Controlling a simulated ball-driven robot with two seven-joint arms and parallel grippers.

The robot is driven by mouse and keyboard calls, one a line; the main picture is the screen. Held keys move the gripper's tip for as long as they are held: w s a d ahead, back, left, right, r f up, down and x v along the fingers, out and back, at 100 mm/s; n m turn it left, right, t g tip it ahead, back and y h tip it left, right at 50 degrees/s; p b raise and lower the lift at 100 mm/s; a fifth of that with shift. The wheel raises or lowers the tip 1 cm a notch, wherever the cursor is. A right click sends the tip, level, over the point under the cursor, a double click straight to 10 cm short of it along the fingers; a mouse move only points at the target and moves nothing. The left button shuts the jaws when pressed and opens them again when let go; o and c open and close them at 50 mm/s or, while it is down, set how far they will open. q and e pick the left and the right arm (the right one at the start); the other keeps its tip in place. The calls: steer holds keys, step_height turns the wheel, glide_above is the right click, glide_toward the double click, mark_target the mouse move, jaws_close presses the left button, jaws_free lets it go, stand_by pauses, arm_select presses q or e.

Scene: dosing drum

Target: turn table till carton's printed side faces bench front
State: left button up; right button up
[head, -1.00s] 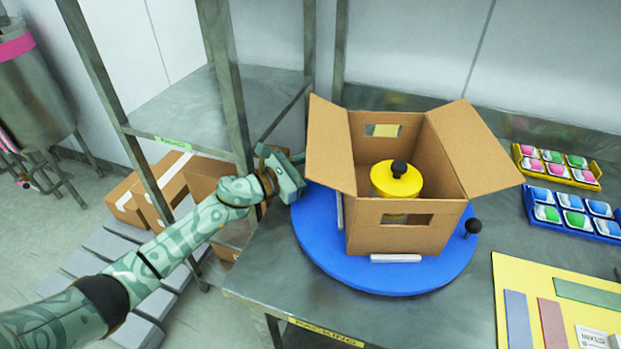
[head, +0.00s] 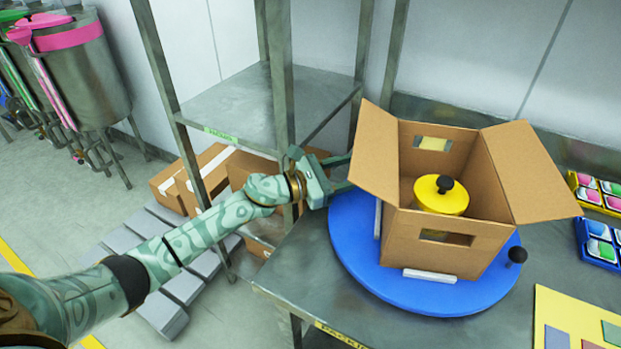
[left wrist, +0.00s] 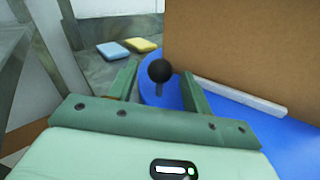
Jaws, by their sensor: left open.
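The open brown carton (head: 400,235) stands on the blue round turntable (head: 350,250). Its visible front side has a cut-out window and no print that I can see. A yellow drum with a black knob (head: 440,190) is inside it. One black peg knob (head: 517,256) stands at the table's right rim. Another black knob (left wrist: 159,71) shows in the left wrist view on the blue rim. My left gripper (head: 345,172) is open at the table's left edge. In the wrist view its fingers (left wrist: 160,88) lie either side of that knob; contact is unclear. My right gripper is not in view.
White strips (head: 430,276) lie along the carton's base. A shelf post (head: 281,100) rises close behind my left gripper. Trays of coloured packs (head: 600,240) and a yellow board (head: 560,310) lie on the bench at right. Boxes (head: 190,175) are below the shelf.

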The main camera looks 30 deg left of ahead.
arm_select(q)
steer(key=v, duration=1.3)
steer(key=shift+s+a, duration=0.2)
